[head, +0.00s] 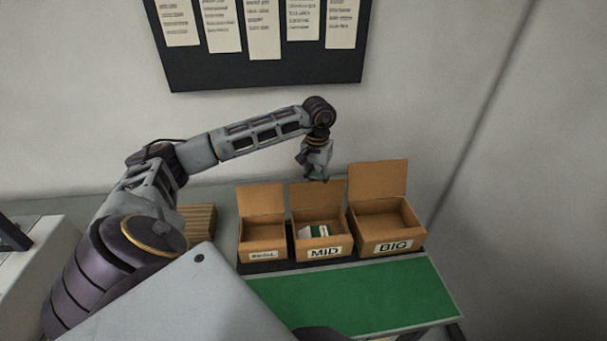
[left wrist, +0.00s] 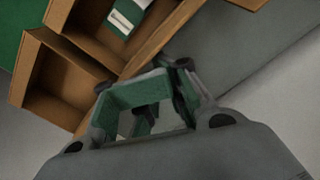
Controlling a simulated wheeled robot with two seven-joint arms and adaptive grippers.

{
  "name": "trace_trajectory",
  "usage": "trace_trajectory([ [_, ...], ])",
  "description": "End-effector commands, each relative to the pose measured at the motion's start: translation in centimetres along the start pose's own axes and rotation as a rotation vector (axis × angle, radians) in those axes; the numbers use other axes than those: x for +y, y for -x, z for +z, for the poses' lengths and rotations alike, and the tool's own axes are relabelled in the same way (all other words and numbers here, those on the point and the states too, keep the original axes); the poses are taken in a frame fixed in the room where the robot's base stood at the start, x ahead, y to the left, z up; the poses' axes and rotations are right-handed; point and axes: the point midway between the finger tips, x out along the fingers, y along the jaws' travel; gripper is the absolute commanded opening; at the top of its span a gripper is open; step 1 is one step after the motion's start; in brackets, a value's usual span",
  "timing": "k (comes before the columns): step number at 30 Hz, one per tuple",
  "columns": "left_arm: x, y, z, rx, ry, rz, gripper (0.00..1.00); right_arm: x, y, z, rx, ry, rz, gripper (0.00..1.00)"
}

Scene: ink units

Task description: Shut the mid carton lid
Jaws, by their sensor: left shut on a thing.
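The mid carton (head: 323,252) stands open in the middle of a row of three, with a white "MID" label on its front. A green and white box (head: 314,231) lies inside it; the box also shows in the left wrist view (left wrist: 127,17). The mid carton lid (head: 317,198) stands up at the carton's back. My left gripper (head: 316,178) is at the lid's top edge, shut on it. In the left wrist view my left gripper (left wrist: 145,82) is close against brown cardboard; the exact contact is hard to see. My right gripper is not in view.
The small carton (head: 262,244) stands open to the left and the big carton (head: 387,235) open to the right, both lids up. A green mat (head: 355,298) in front is clear. A dark notice board (head: 265,75) hangs on the wall behind.

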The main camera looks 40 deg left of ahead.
Motion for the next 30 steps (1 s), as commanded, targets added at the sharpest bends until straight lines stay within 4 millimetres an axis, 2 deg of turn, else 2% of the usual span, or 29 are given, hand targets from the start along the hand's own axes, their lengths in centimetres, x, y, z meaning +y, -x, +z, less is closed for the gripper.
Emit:
trace_trajectory([
  [10, 0.7, 0.2, 1.1, 0.006, 0.000, 0.002, 0.00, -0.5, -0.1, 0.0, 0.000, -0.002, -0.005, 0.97],
  [17, 0.7, 0.3, 1.0, 0.008, 0.001, 0.003, 0.00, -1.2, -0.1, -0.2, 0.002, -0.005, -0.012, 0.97],
  [30, 0.1, 0.3, 0.0, 0.008, 0.001, 0.003, 0.00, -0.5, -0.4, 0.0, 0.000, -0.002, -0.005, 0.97],
])
